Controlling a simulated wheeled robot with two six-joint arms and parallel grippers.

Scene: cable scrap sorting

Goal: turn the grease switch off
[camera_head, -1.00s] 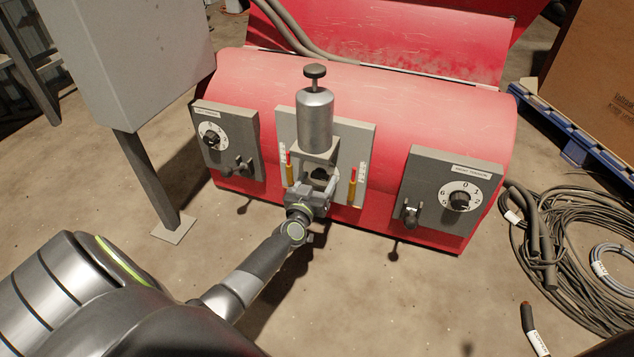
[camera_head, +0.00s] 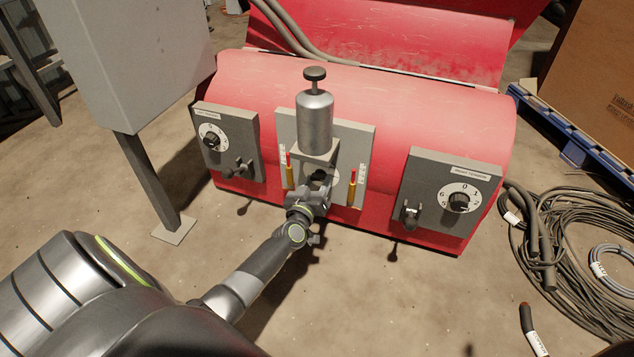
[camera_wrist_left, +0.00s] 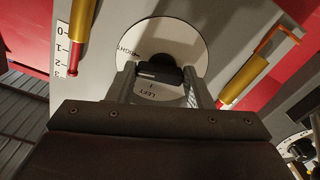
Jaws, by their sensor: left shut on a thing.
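The grease switch is a black knob (camera_wrist_left: 158,72) on a round white dial (camera_wrist_left: 185,40) with printed words, RIGHT and LEFT among them. It sits on a grey panel under a silver cylinder (camera_head: 315,122) with a black plunger knob on top. My left gripper (camera_head: 317,184) reaches the switch from the front and covers much of it in the head view. In the left wrist view, the two fingers of my left gripper (camera_wrist_left: 163,82) stand on either side of the black knob, shut on it. The gripper body hides the lower part of the dial. My right gripper is not in view.
Yellow and red gauge tubes (camera_head: 352,187) flank the switch closely. Grey boxes with numbered dials and small levers stand at the left (camera_head: 225,140) and right (camera_head: 450,197) of the red machine (camera_head: 430,115). A grey post (camera_head: 150,180) stands left; coiled cables (camera_head: 580,260) lie right.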

